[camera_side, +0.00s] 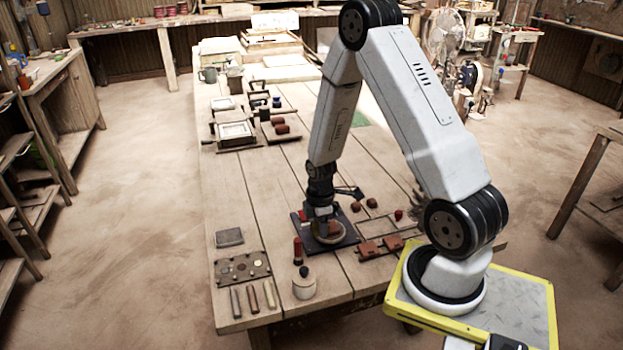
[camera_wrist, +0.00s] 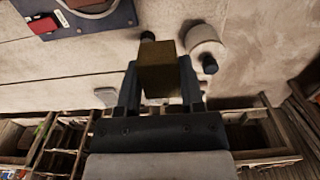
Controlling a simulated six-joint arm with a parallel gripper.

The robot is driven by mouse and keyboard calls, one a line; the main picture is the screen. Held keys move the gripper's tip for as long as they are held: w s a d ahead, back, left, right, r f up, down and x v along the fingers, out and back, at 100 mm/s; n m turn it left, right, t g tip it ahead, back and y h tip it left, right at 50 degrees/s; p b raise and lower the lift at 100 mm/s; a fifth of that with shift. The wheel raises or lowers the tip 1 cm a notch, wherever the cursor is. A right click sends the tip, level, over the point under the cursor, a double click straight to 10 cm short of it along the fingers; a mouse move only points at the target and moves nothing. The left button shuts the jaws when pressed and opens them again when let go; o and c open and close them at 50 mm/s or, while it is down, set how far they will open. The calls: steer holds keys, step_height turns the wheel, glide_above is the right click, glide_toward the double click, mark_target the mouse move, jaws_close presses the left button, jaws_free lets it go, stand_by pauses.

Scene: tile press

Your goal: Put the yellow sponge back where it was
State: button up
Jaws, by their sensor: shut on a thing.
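My gripper (camera_side: 321,212) is above the dark blue mat (camera_side: 343,239) in the side view. In the wrist view my gripper (camera_wrist: 160,84) is shut on a dull yellow-brown block, the yellow sponge (camera_wrist: 160,68), held between both fingers. A round clay-coloured piece (camera_side: 329,234) lies on the mat below my gripper. The mat (camera_wrist: 82,23) also shows at the upper left of the wrist view, with a red block (camera_wrist: 44,25) on it. The underside of the sponge and its gap to the surface below cannot be judged.
A red-handled tool (camera_side: 297,251) and a pale pot with a dark knob (camera_side: 304,289) stand left of the mat. A board with round discs (camera_side: 242,268), a grey block (camera_side: 229,237) and several small bars lie near the front left. Red tiles (camera_side: 393,243) lie to the right.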

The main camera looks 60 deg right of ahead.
steer(key=shift+s+a, duration=0.15)
steer(key=shift+a, duration=0.85)
steer(key=w+d+f, duration=0.3)
steer(key=w+f, duration=0.1)
steer(key=w, duration=0.4)
glide_above(286, 244)
steer(key=s, duration=0.1)
steer(key=f, duration=0.4)
steer(key=shift+a+f, duration=0.3)
steer(key=shift+a, duration=0.05)
steer(key=shift+w+d+f, duration=0.15)
steer(key=shift+w+f, duration=0.15)
steer(key=shift+f, duration=0.1)
steer(key=shift+w+d+f, duration=0.1)
steer(key=shift+w+f, duration=0.15)
steer(key=shift+f, duration=1.55)
